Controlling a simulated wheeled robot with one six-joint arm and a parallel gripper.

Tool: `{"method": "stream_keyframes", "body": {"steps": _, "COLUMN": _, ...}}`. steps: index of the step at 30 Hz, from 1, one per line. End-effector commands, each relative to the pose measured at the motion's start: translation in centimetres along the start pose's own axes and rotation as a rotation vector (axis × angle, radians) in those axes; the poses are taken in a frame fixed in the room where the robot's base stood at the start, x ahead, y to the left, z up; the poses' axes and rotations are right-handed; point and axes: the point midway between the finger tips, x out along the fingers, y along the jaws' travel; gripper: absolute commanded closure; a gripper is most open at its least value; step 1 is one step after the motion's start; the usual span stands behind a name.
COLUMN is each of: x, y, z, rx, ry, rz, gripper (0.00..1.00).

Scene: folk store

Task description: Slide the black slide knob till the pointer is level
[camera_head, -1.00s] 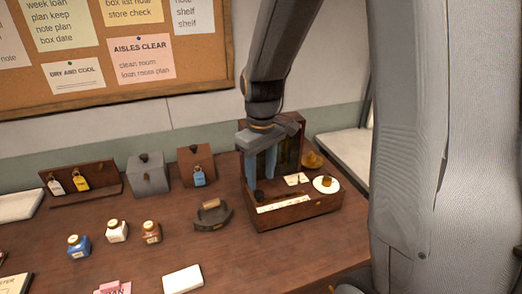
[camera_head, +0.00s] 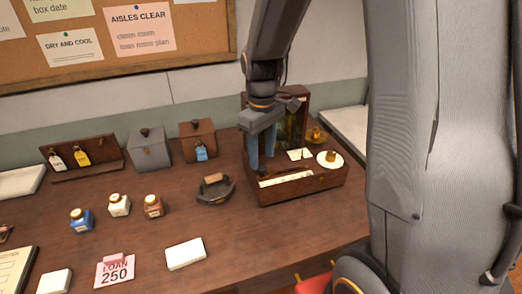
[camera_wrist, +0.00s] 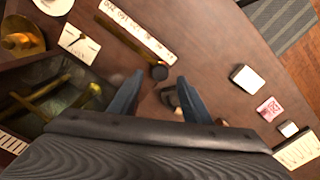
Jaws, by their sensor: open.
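A dark wooden instrument box (camera_head: 315,187) with a raised lid stands on the right of the table. Its small black slide knob (camera_wrist: 159,72) sits at one end of a brass-coloured slot (camera_wrist: 128,40) beside a white printed strip (camera_wrist: 145,30). A small white card (camera_wrist: 80,42) carries a thin dark pointer, which looks tilted in the wrist view; the card also shows in the head view (camera_head: 299,154). My gripper (camera_head: 262,165) is open and points down over the box's left end. In the wrist view its fingertips (camera_wrist: 160,78) lie either side of the knob; contact is not clear.
A white round dish with a brass knob (camera_head: 330,160) is on the box's right. A dark curved holder (camera_head: 214,190) stands close on its left. Bottles (camera_head: 120,205), tagged boxes (camera_head: 149,150) and a white block (camera_head: 185,253) are farther left.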

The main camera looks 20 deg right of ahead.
Motion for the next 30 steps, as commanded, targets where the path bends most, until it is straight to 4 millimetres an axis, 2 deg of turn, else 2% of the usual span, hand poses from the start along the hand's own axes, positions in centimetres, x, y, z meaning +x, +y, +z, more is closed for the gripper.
{"method": "stream_keyframes", "body": {"steps": 1, "x": 0.8, "y": 0.0, "z": 0.0, "rx": 0.000, "ry": -0.001, "rz": 0.000, "gripper": 0.56}}
{"method": "stream_keyframes", "body": {"steps": 15, "x": 5.0, "y": 0.0, "z": 0.0, "rx": 0.001, "ry": 0.000, "rz": 0.000, "gripper": 0.56}}
{"method": "stream_keyframes", "body": {"steps": 29, "x": 4.8, "y": 0.0, "z": 0.1, "rx": 0.001, "ry": 0.000, "rz": 0.000, "gripper": 0.56}}
{"method": "stream_keyframes", "body": {"steps": 30, "x": 4.8, "y": 0.0, "z": 0.1, "rx": 0.001, "ry": 0.000, "rz": 0.000, "gripper": 0.61}}
